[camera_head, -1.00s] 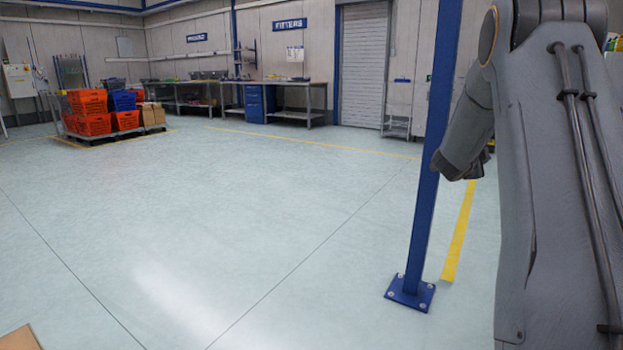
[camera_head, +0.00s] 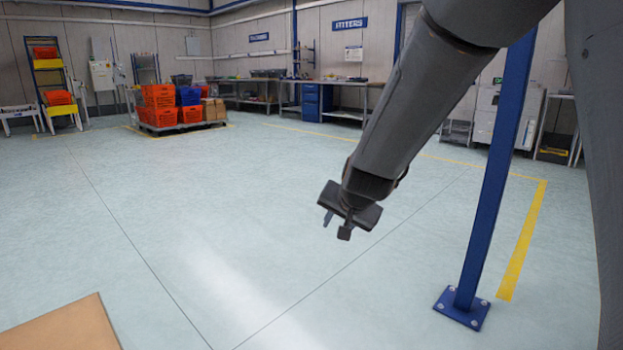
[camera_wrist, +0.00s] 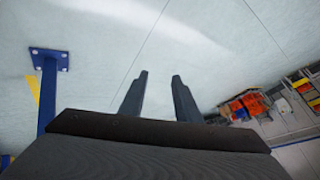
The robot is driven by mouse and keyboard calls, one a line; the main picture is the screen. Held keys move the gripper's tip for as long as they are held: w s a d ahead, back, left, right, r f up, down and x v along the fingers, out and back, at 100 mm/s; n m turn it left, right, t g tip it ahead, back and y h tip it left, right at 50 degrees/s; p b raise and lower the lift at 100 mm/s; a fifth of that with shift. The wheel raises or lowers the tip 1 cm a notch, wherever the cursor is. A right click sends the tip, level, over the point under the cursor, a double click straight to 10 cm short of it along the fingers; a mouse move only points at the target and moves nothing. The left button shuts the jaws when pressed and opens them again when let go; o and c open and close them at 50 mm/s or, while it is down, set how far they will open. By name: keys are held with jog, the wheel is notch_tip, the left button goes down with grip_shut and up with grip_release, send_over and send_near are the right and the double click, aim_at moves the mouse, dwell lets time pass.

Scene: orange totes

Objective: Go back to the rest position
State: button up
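My gripper (camera_head: 336,228) hangs in the air over bare floor near the middle of the head view, at the end of my grey arm, which reaches down from the top right. In the wrist view its two dark fingers (camera_wrist: 158,88) stand apart with only pale floor between them, so it is open and empty. Nothing touches the fingers.
A blue post (camera_head: 497,170) bolted to the floor stands right of my gripper. A cardboard-brown surface (camera_head: 62,328) shows at the lower left. Orange totes (camera_head: 158,116) sit on a pallet farther back, with a workbench (camera_head: 345,112) behind. The middle floor is clear.

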jog(key=s+a+f+n+g, duration=0.25)
jog(key=s+a, duration=0.25)
jog(key=s, duration=0.5)
jog(key=s+a+f+n+g, duration=0.2)
jog(key=s+a+n, duration=0.25)
jog(key=s, duration=0.55)
jog(key=s+d+f+n+g+h, duration=0.15)
jog(key=s+n+g, duration=0.3)
jog(key=s, duration=1.25)
jog(key=d+r+m+p, duration=0.3)
jog(key=d+r+p, duration=0.7)
jog(key=r+p, duration=0.3)
jog(key=d+r+m+t+p, duration=0.1)
jog(key=d+r+m+p, duration=0.2)
jog(key=d+r+p, duration=0.8)
notch_tip(320, 180, up, 2)
jog(key=p, duration=0.3)
jog(key=shift+r+p, duration=0.15)
jog(key=shift+p, duration=0.25)
jog(key=shift+s+m, duration=0.1)
jog(key=shift+m, duration=0.15)
